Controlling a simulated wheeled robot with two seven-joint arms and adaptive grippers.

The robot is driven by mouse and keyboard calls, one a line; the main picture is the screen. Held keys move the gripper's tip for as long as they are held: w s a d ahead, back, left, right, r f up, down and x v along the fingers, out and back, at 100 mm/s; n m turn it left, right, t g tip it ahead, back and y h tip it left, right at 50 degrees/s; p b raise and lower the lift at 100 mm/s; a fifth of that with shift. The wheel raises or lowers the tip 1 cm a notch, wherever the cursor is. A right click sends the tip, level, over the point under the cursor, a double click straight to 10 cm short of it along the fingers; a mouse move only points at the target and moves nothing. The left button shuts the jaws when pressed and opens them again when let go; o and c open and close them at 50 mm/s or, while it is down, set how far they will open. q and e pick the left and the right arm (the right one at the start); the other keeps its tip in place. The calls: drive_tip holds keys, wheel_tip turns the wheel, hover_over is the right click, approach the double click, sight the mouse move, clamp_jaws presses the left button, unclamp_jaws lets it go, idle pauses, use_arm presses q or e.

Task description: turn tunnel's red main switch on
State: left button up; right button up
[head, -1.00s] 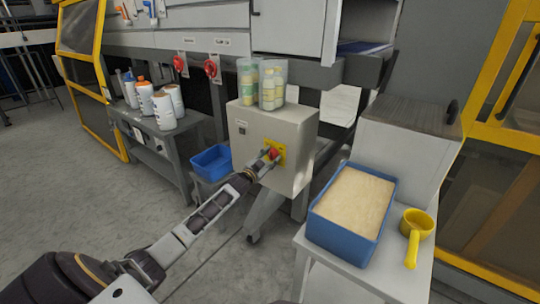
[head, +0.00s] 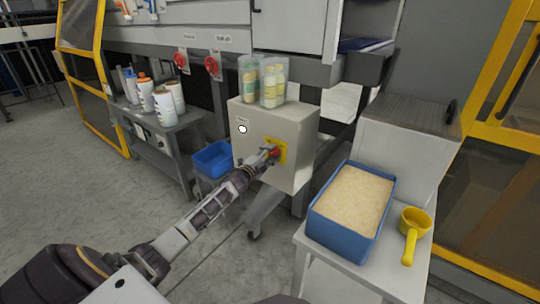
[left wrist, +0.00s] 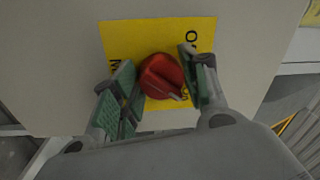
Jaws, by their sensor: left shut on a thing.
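The red main switch (head: 275,152) is a round knob on a yellow plate (head: 282,146) on the front of the beige control box (head: 292,172). A small lamp (head: 242,129) at the box's upper left shows bright white. My left gripper (head: 267,153) is at the knob. In the left wrist view the red knob (left wrist: 160,76) sits between the two green-padded fingers, and my left gripper (left wrist: 158,85) is shut on it. Its pale pointer mark faces lower right. The plate's lettering is partly hidden by the fingers. My right gripper is not in view.
Two clear tubs of bottles (head: 261,80) stand on the box. Red rotary handles (head: 211,66) hang on the rail behind. A blue bin (head: 213,160) is left of the box. A blue tray of granules (head: 340,235) and yellow scoop (head: 413,226) are on the right table.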

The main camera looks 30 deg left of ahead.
use_arm(q)
drive_tip(key=shift+f+m, duration=0.1)
drive_tip(key=shift+m, duration=0.4)
drive_tip(key=o, duration=1)
drive_tip(key=shift+o, duration=0.2)
drive_tip(key=shift+s, duration=0.15)
drive_tip(key=s, duration=1.1)
drive_tip(key=shift+s+a+f, duration=0.3)
drive_tip(key=shift+a+f, duration=0.15)
idle(0.6)
